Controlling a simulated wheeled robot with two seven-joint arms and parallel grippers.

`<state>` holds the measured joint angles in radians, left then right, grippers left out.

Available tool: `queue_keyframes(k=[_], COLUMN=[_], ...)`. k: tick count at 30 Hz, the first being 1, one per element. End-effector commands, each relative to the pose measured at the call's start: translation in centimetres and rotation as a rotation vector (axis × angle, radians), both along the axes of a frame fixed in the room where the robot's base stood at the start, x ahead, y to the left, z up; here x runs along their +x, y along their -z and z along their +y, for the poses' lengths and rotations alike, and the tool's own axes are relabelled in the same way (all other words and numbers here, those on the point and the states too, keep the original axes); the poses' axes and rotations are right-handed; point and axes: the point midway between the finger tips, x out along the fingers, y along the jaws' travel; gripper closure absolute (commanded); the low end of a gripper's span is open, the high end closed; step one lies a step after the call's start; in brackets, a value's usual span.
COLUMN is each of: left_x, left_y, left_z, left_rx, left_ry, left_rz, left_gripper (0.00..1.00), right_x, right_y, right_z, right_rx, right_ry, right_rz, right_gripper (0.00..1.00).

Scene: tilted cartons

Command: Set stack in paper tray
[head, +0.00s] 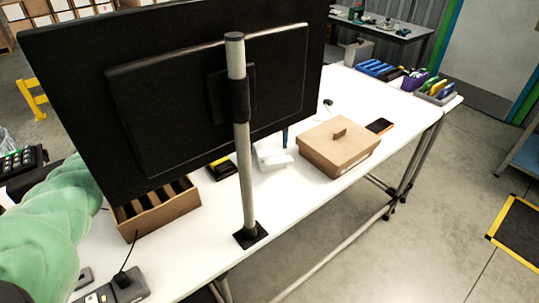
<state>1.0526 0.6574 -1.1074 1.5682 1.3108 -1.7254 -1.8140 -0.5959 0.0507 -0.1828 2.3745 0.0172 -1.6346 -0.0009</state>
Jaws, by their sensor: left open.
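A green bulging shape (50,225) comes in from the left edge and looks like my left arm. Its gripper fingers are not distinct, and I see nothing held. My right gripper is out of view. I cannot make out a clear paper stack or a clear paper tray. A brown slotted open box (158,210) stands on the white table (205,250) below the monitor, partly hidden by it. A closed tan carton (338,150) with a small block on its lid sits farther right.
A big black monitor (170,90) on a grey pole (243,150) blocks much of the table. A black device (125,285) lies at the lower left. A white item (272,158) and a phone (379,126) flank the carton. Bins (437,92) stand at the far end.

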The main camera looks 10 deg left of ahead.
Motion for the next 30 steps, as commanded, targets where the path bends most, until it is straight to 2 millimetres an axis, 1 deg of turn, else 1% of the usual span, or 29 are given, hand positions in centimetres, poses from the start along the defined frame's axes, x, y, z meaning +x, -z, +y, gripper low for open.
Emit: queue_keyframes(k=[3, 8, 9, 11, 12, 18, 25, 30], left_x=[0.03, 0.02, 0.02, 0.02, 0.02, 0.04, 0.05, 0.05], left_y=[0.06, 0.04, 0.04, 0.04, 0.04, -0.04, -0.09, -0.60], left_z=[0.06, 0.05, 0.05, 0.05, 0.03, 0.02, 0.03, 0.02], left_rx=[0.000, 0.000, 0.000, 0.000, 0.000, 0.000, 0.000, 0.000], left_ry=[0.000, 0.000, 0.000, 0.000, 0.000, 0.001, 0.001, 0.001], left_rz=[0.000, 0.000, 0.000, 0.000, 0.000, -0.001, -0.001, -0.001], left_gripper=[0.00, 0.00, 0.04, 0.16, 0.24, 0.62, 0.62, 0.62], right_x=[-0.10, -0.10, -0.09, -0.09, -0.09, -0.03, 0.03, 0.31], right_y=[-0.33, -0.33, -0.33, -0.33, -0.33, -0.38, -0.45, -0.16], right_z=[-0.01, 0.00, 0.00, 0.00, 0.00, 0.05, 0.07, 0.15], right_rx=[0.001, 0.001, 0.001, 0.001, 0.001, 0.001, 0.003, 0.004], right_ry=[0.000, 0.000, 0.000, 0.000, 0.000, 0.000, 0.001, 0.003], right_rz=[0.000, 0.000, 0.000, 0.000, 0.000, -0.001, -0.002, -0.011], right_gripper=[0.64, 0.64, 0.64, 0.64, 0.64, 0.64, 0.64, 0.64])
